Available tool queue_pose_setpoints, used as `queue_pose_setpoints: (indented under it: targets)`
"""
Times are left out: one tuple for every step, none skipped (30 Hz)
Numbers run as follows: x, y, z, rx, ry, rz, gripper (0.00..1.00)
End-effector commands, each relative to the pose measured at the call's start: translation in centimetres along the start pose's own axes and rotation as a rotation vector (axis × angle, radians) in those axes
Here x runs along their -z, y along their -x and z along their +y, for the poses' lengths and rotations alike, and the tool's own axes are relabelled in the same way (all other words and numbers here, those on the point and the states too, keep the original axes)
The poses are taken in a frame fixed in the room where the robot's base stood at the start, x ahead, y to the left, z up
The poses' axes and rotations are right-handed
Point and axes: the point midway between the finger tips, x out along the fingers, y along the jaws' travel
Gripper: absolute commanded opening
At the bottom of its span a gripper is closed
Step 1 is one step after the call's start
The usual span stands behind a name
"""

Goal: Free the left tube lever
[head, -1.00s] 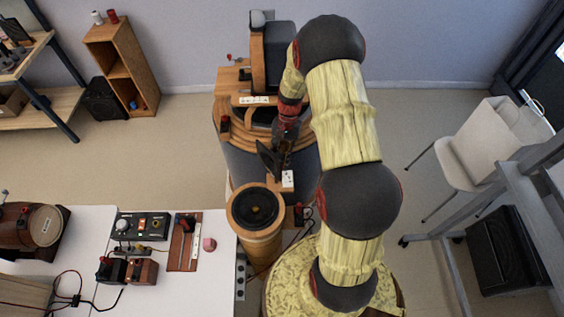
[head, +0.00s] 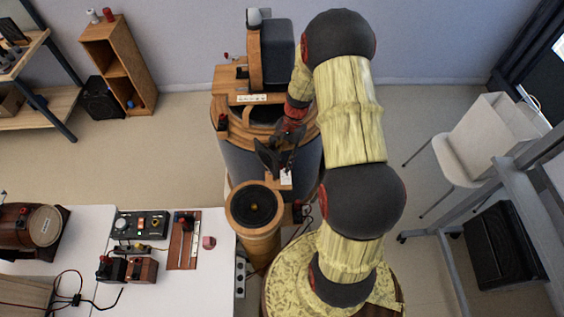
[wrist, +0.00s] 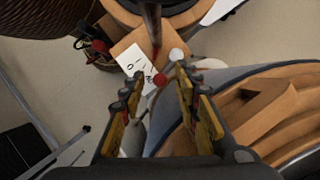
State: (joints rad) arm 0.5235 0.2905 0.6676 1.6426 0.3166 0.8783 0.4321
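My gripper (head: 275,166) is open above the wooden block with a white label card (head: 286,177), between the big grey drum and the slimmer wooden tube. In the wrist view its two yellow-and-black fingers (wrist: 157,84) stand apart. A small red knob (wrist: 160,80) and a white knob (wrist: 177,54) show between or just beyond the fingertips, next to the white card (wrist: 131,62). Nothing is visibly clamped. I cannot tell which knob belongs to the left tube lever, or whether a finger touches one. In the head view the gripper hides the levers.
The slim tube with a black speaker cone (head: 255,205) stands just in front of the gripper. The wood-topped drum (head: 231,160) is behind it. A white table (head: 205,285) with control boxes is at the lower left. Dark cables (wrist: 97,45) lie near the card.

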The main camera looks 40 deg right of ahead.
Motion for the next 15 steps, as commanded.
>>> queue_pose_setpoints:
  targets:
    - [0.0, 0.0, 0.0, 0.000, 0.000, 0.000, 0.32]
    - [0.0, 0.0, 0.0, 0.000, 0.000, 0.000, 0.32]
    - [0.0, 0.0, 0.0, 0.000, 0.000, 0.000, 0.32]
    - [0.0, 0.0, 0.0, 0.000, 0.000, 0.000, 0.32]
    - [0.0, 0.0, 0.0, 0.000, 0.000, 0.000, 0.32]
    - [0.0, 0.1, 0.0, 0.000, 0.000, 0.000, 0.32]
    - [0.0, 0.2, 0.0, 0.000, 0.000, 0.000, 0.32]
    - [0.0, 0.4, 0.0, 0.001, 0.000, 0.001, 0.32]
    - [0.0, 0.7, 0.0, 0.001, 0.000, 0.001, 0.32]
    - [0.1, 1.0, 0.0, 0.001, 0.000, 0.001, 0.32]
    - [0.1, 1.4, -0.1, 0.002, 0.000, 0.002, 0.32]
    - [0.1, 2.1, -0.1, 0.003, -0.001, 0.002, 0.32]
    - [0.1, 2.7, -0.1, 0.003, -0.001, 0.002, 0.32]
    - [0.1, 3.3, -0.1, 0.004, -0.001, 0.004, 0.32]
    - [0.1, 4.1, -0.1, 0.004, -0.001, 0.004, 0.32]
